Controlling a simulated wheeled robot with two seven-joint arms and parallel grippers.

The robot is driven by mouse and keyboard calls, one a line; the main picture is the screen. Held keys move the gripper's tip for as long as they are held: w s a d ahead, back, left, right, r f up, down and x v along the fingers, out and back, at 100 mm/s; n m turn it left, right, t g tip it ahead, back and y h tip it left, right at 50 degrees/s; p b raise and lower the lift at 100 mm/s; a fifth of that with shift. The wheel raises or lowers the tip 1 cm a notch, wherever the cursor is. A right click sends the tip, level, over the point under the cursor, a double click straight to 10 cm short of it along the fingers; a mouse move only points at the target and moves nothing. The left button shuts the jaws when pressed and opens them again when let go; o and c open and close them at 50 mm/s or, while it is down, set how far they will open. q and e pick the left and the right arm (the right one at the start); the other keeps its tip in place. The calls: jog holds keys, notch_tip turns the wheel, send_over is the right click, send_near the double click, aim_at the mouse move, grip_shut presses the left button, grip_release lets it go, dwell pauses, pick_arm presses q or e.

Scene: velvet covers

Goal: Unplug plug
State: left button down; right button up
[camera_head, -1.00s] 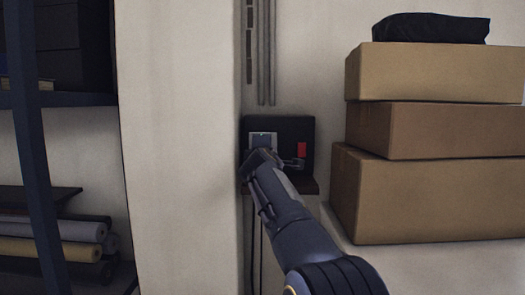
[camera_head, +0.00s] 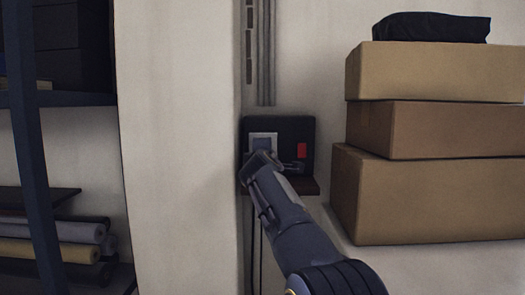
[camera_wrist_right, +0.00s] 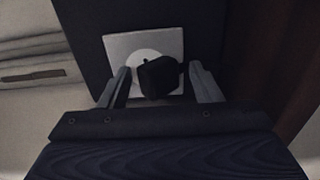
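The plug (camera_wrist_right: 158,77) is a dark block in front of a pale square socket plate (camera_wrist_right: 172,45) with a white round face, in the right wrist view. A small dark spot shows on the round face beside the plug. I cannot tell whether the plug is seated. My right gripper (camera_wrist_right: 163,82) is open, with one finger on each side of the plug and gaps visible. In the head view the plate (camera_head: 252,136) sits on a black box, and my right gripper (camera_head: 262,158) is in front of its lower part. My left gripper is not in view.
The black box (camera_head: 290,128) carries a red switch (camera_head: 302,150) and stands on a small brown ledge (camera_head: 307,187). Stacked cardboard boxes (camera_head: 430,195) stand to the right. A pale pillar (camera_head: 180,150) and a shelf with rolls (camera_head: 60,250) are to the left.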

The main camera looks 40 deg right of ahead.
jog(key=shift+s+a+r, duration=0.1)
jog(key=shift+s+r, duration=0.1)
jog(key=shift+r, duration=0.1)
jog(key=c, duration=1.2)
jog(key=shift+s+a+f+b, duration=0.2)
jog(key=shift+a+b, duration=0.05)
jog(key=shift+b, duration=0.3)
jog(key=shift+b+v, duration=1.3)
jog(key=shift+b, duration=0.05)
jog(key=shift+b+v, duration=0.85)
jog(key=shift+b, duration=0.15)
